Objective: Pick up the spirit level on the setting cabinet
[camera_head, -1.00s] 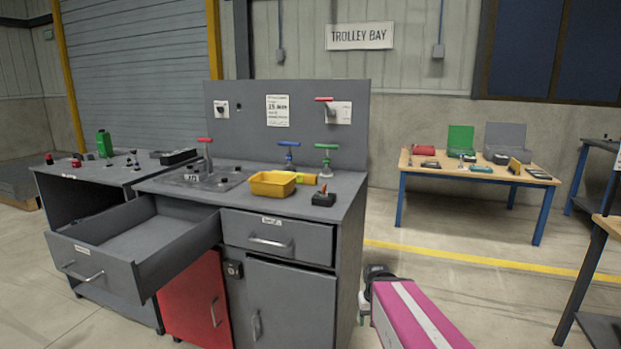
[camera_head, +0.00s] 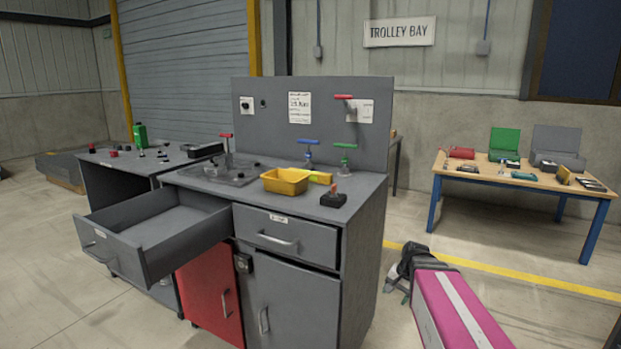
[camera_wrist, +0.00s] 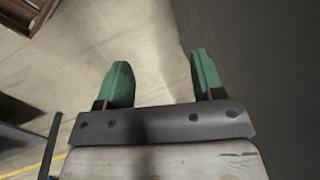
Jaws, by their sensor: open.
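The setting cabinet is probably the grey cabinet (camera_head: 290,290) with a back panel, in the middle of the head view. A small yellow bar (camera_head: 319,177), likely the spirit level, lies on its top, partly hidden behind a yellow bin (camera_head: 285,182). My gripper (camera_wrist: 160,62) shows green fingers in the wrist view, wide apart, with nothing between them. In the head view my arm's dark end is low, right of the cabinet and well below its top. The wrist view shows floor and a dark surface at the right, but no spirit level.
An open drawer (camera_head: 155,238) juts from the cabinet's front left. Red, blue and green T-handles and a small black block (camera_head: 334,199) stand around the bin. A wooden table (camera_head: 520,179) with cases stands at right.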

